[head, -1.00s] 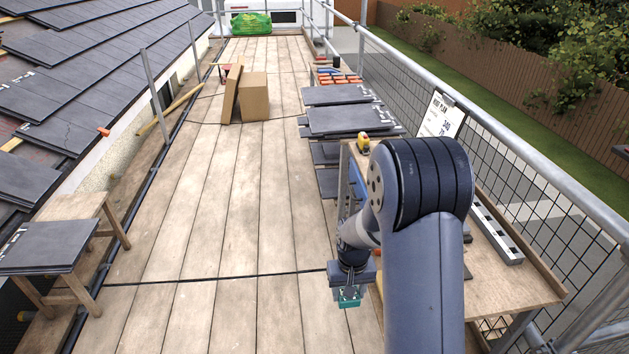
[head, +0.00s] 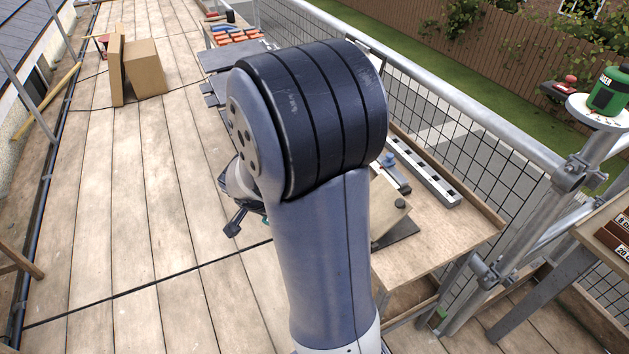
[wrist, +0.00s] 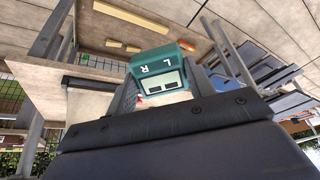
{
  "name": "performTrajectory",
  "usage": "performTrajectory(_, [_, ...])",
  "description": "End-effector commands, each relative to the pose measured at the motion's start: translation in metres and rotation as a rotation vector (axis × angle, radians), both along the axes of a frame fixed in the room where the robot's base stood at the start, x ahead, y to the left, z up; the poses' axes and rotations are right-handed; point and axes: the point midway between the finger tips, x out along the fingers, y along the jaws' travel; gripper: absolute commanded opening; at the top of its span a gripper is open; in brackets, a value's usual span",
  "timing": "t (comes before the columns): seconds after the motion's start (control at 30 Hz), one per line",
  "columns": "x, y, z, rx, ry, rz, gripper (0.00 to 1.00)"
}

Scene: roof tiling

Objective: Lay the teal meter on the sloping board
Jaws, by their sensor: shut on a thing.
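The teal meter (wrist: 160,62) is held in my gripper (wrist: 163,92); the wrist view shows its teal face with the letters L and R upside down and a pale display. In the head view my arm hides most of the gripper and meter; only a dark part of the gripper and a sliver of teal show left of the arm, over the deck. A tan board (head: 386,212) with a dark knob on it lies on the workbench, right of my arm and partly hidden by it. It looks tilted and is probably the sloping board.
The workbench (head: 455,235) has a raised back edge, with a long grey level (head: 425,172) lying near it. Scaffold rails and mesh run along the right. A green canister (head: 608,92) stands on a round plate.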

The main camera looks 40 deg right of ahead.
Motion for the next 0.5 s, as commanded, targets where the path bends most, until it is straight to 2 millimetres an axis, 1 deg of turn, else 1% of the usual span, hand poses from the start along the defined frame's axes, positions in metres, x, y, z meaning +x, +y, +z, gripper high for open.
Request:
performTrajectory(0.03, [-0.003,-0.007,0.009,-0.022,-0.014,-0.062,0.32])
performTrajectory(0.17, [-0.016,-0.029,0.032,-0.096,-0.042,-0.271,0.32])
performTrajectory(0.3, [-0.033,-0.055,0.061,-0.189,-0.055,-0.511,0.32])
performTrajectory(0.4, [-0.042,-0.067,0.076,-0.239,-0.053,-0.63,0.32])
performTrajectory(0.5, [-0.049,-0.075,0.086,-0.271,-0.048,-0.705,0.32])
